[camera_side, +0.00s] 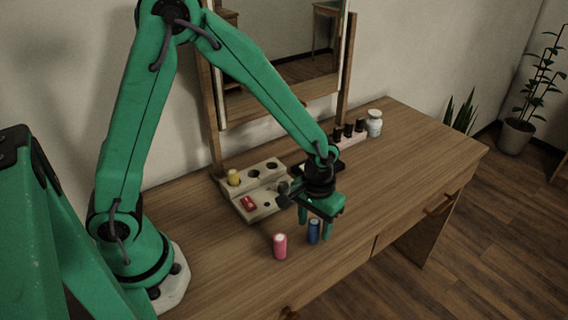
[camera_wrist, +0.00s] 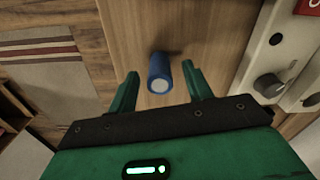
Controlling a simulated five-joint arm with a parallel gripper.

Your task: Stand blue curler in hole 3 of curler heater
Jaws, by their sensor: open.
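The blue curler (camera_side: 313,231) stands upright on the wooden dresser top, near its front edge. In the wrist view the blue curler (camera_wrist: 159,73) shows between and slightly beyond my fingertips. My gripper (camera_side: 315,226) is open above and around it, fingers pointing down; in the wrist view my gripper (camera_wrist: 160,72) has clear gaps on both sides of the curler.
A pink curler (camera_side: 280,246) stands just left of the blue one. A mirror (camera_side: 280,45) rises behind the heater. Dark-capped bottles in a pink rack (camera_side: 350,137) and a white jar (camera_side: 374,123) stand at the back right. The right of the dresser top is clear.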

